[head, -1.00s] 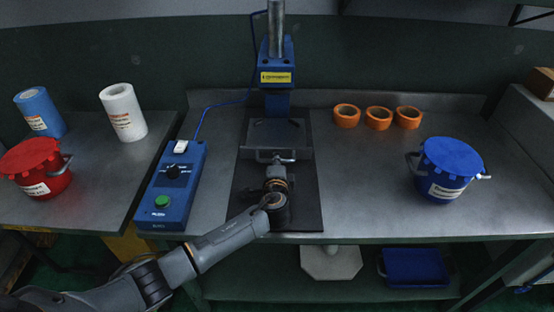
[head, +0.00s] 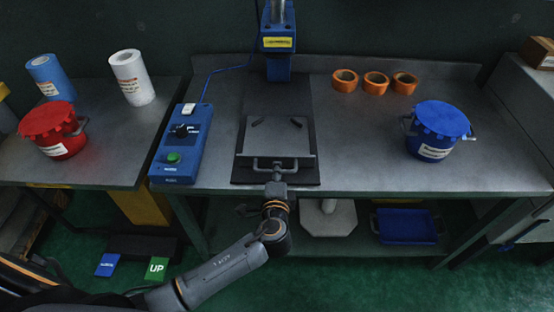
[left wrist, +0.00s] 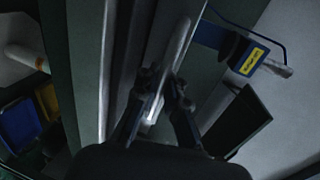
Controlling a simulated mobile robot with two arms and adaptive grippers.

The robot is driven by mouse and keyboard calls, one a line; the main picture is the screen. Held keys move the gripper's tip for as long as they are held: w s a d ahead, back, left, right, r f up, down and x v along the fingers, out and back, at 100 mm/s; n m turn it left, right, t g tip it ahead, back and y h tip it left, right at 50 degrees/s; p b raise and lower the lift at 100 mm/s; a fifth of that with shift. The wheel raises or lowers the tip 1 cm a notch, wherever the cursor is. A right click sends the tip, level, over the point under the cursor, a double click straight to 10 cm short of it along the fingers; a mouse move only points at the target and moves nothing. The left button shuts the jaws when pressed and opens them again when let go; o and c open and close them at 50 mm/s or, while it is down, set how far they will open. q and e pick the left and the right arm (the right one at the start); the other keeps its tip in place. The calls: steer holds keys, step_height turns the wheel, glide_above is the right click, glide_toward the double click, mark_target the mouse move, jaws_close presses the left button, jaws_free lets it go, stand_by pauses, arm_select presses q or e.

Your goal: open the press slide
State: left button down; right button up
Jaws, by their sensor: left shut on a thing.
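The press slide (head: 272,139) is a flat metal tray on the dark base plate (head: 250,95), drawn out toward the front edge of the bench, clear of the blue press head (head: 278,42). Its bar handle (head: 297,163) faces me. My left gripper (head: 278,172) is shut on the handle at about its middle. The left wrist view shows the fingers (left wrist: 165,98) closed around the pale handle bar (left wrist: 176,50). My right gripper is in neither view.
A blue control box (head: 181,145) with a green button stands left of the slide. A red pot (head: 60,143) and two film rolls (head: 131,77) are farther left. Orange tape rolls (head: 375,83) and a blue pot (head: 437,135) stand right. Bench between slide and blue pot is clear.

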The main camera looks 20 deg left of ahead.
arm_select(q)
steer(key=c, duration=1.7)
jaws_free()
steer(key=shift+s+d, duration=0.1)
steer(key=shift+s, duration=0.1)
steer(key=v, duration=1.1)
steer(key=shift+s+d+r, duration=0.15)
steer(key=shift+s, duration=0.15)
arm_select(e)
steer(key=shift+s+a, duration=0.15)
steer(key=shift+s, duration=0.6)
